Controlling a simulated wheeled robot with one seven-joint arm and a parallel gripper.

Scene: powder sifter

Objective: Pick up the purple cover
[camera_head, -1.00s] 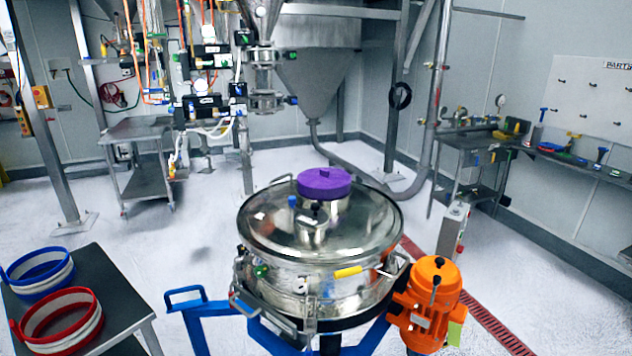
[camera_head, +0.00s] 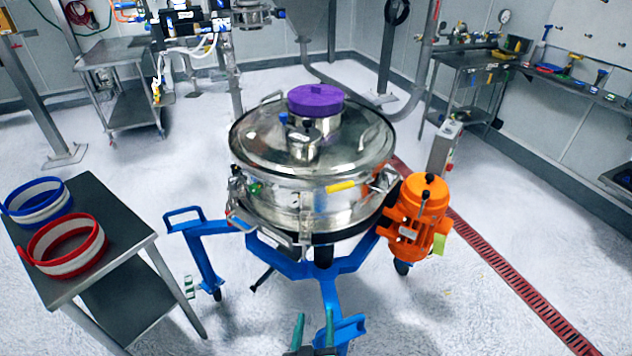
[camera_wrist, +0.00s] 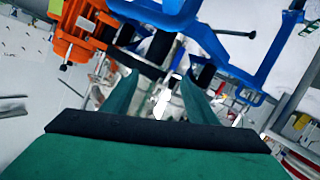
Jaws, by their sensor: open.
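The purple cover (camera_head: 316,100) is a round disc seated on top of the steel sifter's (camera_head: 300,160) lid, in the middle of the head view. My gripper (camera_head: 313,318) shows at the bottom of the head view, with two green fingers apart and nothing between them. It is well below and in front of the cover. In the wrist view my gripper (camera_wrist: 162,92) has its fingers spread, with the blue frame (camera_wrist: 240,60) and orange motor (camera_wrist: 82,30) beyond. I cannot make out the purple cover in the wrist view.
A dark side table (camera_head: 128,262) at left holds a blue-rimmed ring (camera_head: 38,203) and a red-rimmed ring (camera_head: 67,246). The orange motor (camera_head: 420,215) juts from the sifter's right. A blue handle (camera_head: 184,216) projects at left. Open floor lies around the sifter.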

